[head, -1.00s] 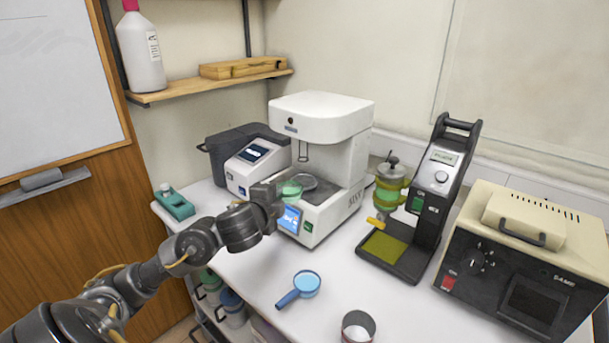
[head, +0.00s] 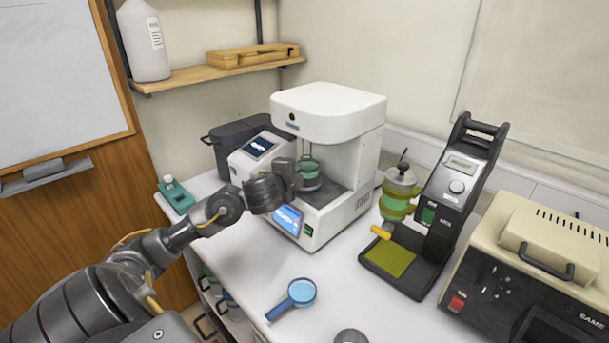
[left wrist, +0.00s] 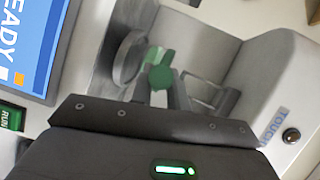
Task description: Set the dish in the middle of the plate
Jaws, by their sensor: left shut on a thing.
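The green see-through dish (head: 309,168) is inside the open bay of the white testing machine (head: 330,112). My left gripper (head: 299,170) is shut on it, reaching in from the left. The dish also shows in the left wrist view (left wrist: 160,77), between the fingers, which partly hide it. The round grey plate (head: 311,184) is just below the dish in the head view. It shows as a grey disc (left wrist: 128,58) close to the dish in the left wrist view. A small gap seems to lie between them. My right gripper is out of view.
The machine's front screen (head: 288,219) is close under my left wrist. A grey device (head: 262,158) stands left of the machine. A black stand (head: 435,210) with a green-banded vessel (head: 397,190) is to the right.

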